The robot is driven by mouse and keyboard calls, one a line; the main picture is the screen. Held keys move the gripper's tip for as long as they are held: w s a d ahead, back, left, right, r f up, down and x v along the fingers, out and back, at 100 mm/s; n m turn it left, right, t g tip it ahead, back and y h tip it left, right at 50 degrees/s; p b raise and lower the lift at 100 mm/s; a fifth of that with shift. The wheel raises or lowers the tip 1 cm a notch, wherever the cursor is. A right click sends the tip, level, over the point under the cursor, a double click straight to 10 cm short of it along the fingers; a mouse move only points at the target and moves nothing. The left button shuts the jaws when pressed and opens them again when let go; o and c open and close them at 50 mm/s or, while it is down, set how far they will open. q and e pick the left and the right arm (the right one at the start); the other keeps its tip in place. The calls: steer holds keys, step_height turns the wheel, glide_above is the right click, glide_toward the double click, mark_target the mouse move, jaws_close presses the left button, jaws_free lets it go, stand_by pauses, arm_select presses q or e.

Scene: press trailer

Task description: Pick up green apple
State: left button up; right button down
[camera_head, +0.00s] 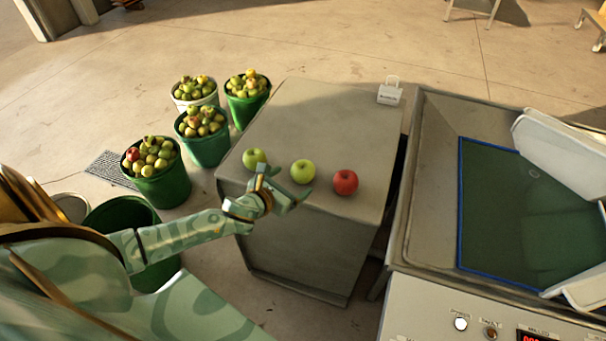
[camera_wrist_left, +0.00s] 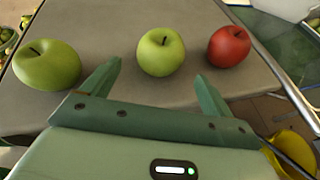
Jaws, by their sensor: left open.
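Two green apples and a red apple (camera_head: 345,182) stand in a row near the front edge of a grey table (camera_head: 320,115). One green apple (camera_head: 254,158) is at the left and the other green apple (camera_head: 302,171) is in the middle. My left gripper (camera_head: 288,185) is open and empty at the table's front edge. In the left wrist view, the middle green apple (camera_wrist_left: 160,52) lies ahead of the gap between the fingers (camera_wrist_left: 157,88), apart from them. The left green apple (camera_wrist_left: 47,65) and the red apple (camera_wrist_left: 229,46) lie outside the fingers. My right gripper is not in view.
Several buckets of apples, such as a green bucket (camera_head: 165,188), stand on the floor left of the table. A small white tag-like object (camera_head: 389,95) is at the table's back right. A machine with a dark green panel (camera_head: 520,210) stands to the right. The table behind the apples is clear.

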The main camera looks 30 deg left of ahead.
mark_target(295, 178)
arm_select(q)
steer(key=b+x, duration=0.2)
steer(key=x, duration=0.3)
steer(key=shift+w+f, duration=0.1)
steer(key=shift+f, duration=0.05)
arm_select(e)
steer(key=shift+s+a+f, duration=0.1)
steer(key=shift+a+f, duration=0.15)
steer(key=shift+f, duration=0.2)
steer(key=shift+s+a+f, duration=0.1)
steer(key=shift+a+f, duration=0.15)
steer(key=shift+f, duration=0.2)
arm_select(q)
steer(key=c, duration=1.2)
steer(key=shift+o, duration=0.2)
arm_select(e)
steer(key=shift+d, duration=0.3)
